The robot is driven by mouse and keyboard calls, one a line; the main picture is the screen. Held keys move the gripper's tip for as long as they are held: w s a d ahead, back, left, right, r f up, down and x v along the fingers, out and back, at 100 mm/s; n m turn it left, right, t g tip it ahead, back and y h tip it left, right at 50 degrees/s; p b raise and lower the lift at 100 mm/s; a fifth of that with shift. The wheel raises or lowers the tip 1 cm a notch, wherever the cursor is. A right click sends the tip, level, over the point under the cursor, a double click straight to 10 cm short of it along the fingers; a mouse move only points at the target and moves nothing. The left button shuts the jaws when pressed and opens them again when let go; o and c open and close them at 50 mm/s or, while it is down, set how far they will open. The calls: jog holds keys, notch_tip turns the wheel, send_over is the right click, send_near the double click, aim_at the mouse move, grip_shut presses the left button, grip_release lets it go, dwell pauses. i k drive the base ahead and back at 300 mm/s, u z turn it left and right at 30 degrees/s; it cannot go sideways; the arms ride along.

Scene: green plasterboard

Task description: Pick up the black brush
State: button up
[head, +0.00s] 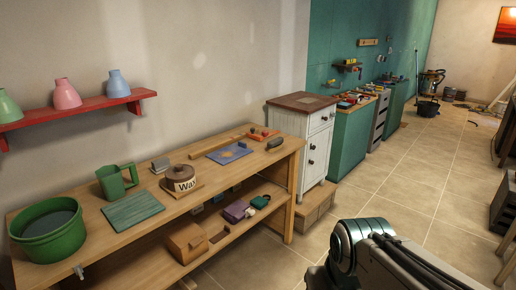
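I cannot single out a black brush for certain. A small dark, rounded object (275,143) lies at the right end of the wooden workbench (100,239) top, too small to identify. My own arm fills the lower right of the head view, over the tiled floor and apart from the bench. The fingertips of my gripper do not show, so its state and anything in it are hidden.
The bench top holds a green tub (48,232), green mug (117,181), green board (132,210), lidded jar (181,179) and blue sheet (229,153). A red shelf (75,113) hangs above. A white cabinet (316,150) stands beyond; floor at right is mostly clear.

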aim_at(275, 144)
jog(key=z, duration=0.15)
jog(key=i, duration=2.9)
jog(key=u, duration=0.45)
